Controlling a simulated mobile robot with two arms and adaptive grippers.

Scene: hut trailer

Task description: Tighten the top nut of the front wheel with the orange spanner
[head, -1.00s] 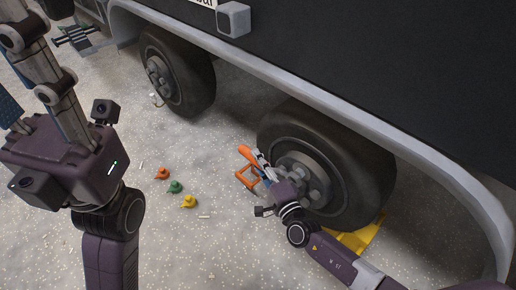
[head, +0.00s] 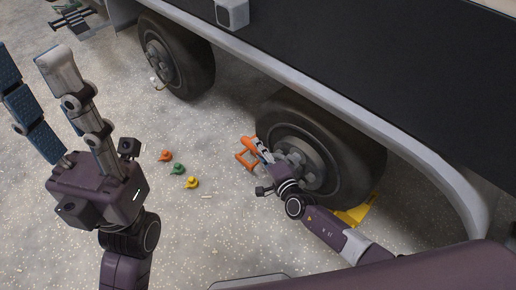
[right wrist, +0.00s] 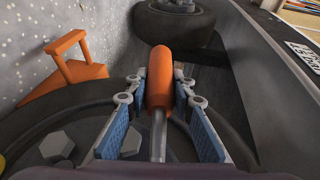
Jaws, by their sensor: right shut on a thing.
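The orange spanner shows in the right wrist view as an orange handle (right wrist: 160,72) with a metal shaft; its far end is hidden below the picture. My right gripper (right wrist: 160,97) is shut on the handle, a pad on each side. In the head view this gripper (head: 261,152) is in front of the near wheel (head: 350,165), beside its hub. Several wheel nuts (head: 309,178) show on the hub; two large nuts (right wrist: 57,146) show in the right wrist view. I cannot tell whether the spanner sits on a nut. My left gripper (head: 32,62) is open and empty, away from the wheel.
An orange chock (head: 245,160) lies on the floor left of the near wheel, and a yellow chock (head: 356,213) on its right. Another wheel (head: 178,60) stands farther back. Small orange, green and yellow pieces (head: 178,168) lie on open floor. The trailer body (head: 350,60) overhangs the wheels.

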